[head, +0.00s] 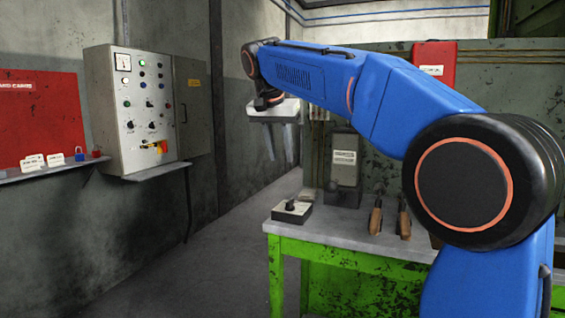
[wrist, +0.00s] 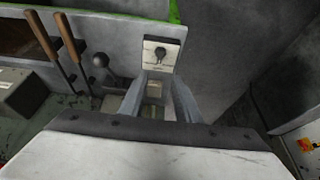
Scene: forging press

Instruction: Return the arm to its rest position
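My arm reaches across the right of the head view, raised and bent, with its wrist turned down. My gripper (head: 281,157) hangs above and behind the left end of the green workbench (head: 346,253) as pictured. Its two grey fingers point down, apart, with nothing between them. The wrist view also shows my gripper (wrist: 159,82) with a clear gap between the fingers. A small box with a black rotary knob (head: 291,210) stands on the bench below; it shows beyond the fingertips in the wrist view (wrist: 151,67).
A grey control cabinet (head: 112,98) with buttons hangs on the left wall beside a shelf with padlocks (head: 80,154). Wooden-handled tools (head: 376,215) and a grey box with a ball lever (head: 345,166) stand on the bench. The floor left of the bench is clear.

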